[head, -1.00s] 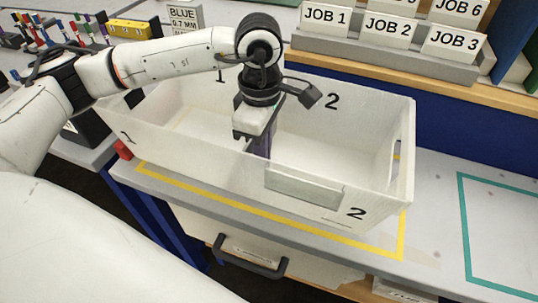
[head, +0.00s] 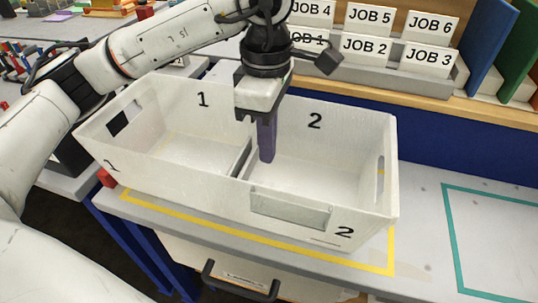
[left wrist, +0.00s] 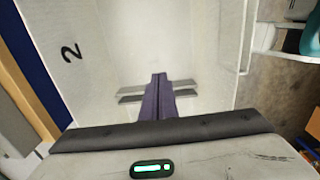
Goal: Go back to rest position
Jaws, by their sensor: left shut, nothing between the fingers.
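My left gripper (head: 266,155) hangs over the white two-compartment bin (head: 200,181), with its fingers pointing down beside the divider, on the compartment 2 side. Its purple-grey fingers are together with nothing between them. In the left wrist view the shut fingers (left wrist: 158,88) point into the white bin, near the number 2 on its wall. Both compartments look empty where I can see into them. My right gripper is in neither view.
The bin stands inside a yellow outline (head: 240,240) on the bench. A teal outline (head: 455,240) at right encloses bare bench. A rack of JOB cards (head: 400,75) stands behind on a wooden shelf, with blue and green boards (head: 492,47) at its right. A drawer handle (head: 240,285) sticks out below.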

